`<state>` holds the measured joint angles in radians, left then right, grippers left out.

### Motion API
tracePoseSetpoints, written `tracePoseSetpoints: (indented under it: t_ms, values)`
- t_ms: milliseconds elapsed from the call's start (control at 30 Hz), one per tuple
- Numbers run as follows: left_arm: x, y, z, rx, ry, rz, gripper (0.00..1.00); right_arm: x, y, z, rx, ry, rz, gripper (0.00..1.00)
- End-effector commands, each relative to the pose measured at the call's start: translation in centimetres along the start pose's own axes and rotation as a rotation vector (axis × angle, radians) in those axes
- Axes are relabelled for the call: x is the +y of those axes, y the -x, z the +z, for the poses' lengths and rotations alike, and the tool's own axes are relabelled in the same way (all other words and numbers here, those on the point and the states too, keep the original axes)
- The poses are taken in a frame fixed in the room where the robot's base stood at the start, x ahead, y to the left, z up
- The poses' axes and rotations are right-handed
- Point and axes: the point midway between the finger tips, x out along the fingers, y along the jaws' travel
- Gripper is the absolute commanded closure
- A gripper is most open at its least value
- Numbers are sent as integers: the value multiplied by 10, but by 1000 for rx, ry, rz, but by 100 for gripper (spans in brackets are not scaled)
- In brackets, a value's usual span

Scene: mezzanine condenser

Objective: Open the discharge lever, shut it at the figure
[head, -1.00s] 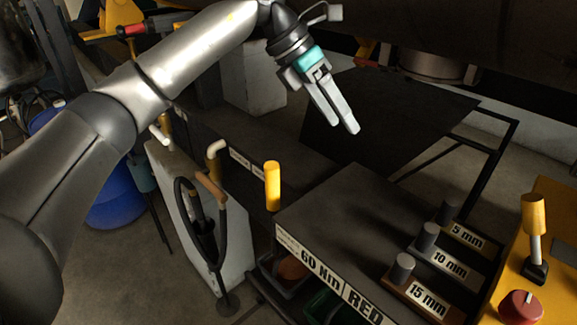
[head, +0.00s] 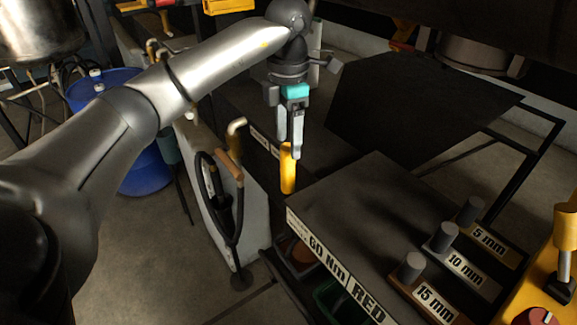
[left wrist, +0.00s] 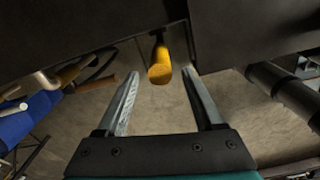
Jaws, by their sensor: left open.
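My left gripper (head: 289,146) points down with its two fingers apart and nothing between them that I can see held. A yellow cylindrical handle (head: 288,174) stands just below the fingertips at the left end of the dark bench, its top partly covered by a finger. In the left wrist view the yellow handle (left wrist: 160,70) shows end-on between and slightly beyond the open fingertips. Contact cannot be told. A second yellow-topped lever (head: 566,228) stands on a yellow box at the right edge. I cannot read any figure or gauge. My right gripper is not in view.
The dark bench (head: 370,205) carries blocks marked 5 mm (head: 489,242), 10 mm (head: 468,265) and 15 mm (head: 436,300). A pale cabinet with a black hose (head: 235,215) stands to the left. A blue drum (head: 145,175) is behind my arm. A dark sloped panel (head: 420,105) lies behind.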

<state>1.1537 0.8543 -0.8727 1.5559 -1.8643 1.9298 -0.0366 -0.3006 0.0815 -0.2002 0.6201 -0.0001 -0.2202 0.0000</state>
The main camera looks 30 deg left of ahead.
Motion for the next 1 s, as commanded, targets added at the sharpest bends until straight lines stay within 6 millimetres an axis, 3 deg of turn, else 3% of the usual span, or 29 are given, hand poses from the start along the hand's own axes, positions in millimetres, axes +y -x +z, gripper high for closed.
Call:
tracePoseSetpoints:
  t_ms: [200, 400, 800, 1000]
  values:
    - [0, -44, -1, 3, 2, -2, 31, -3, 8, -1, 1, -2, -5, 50]
    - [0, -70, 0, 0, 0, -1, 31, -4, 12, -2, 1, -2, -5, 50]
    - [0, -80, 0, -2, 0, 0, 31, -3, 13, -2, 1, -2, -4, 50]
    - [0, -80, 0, -2, 0, 0, 51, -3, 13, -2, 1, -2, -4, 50]
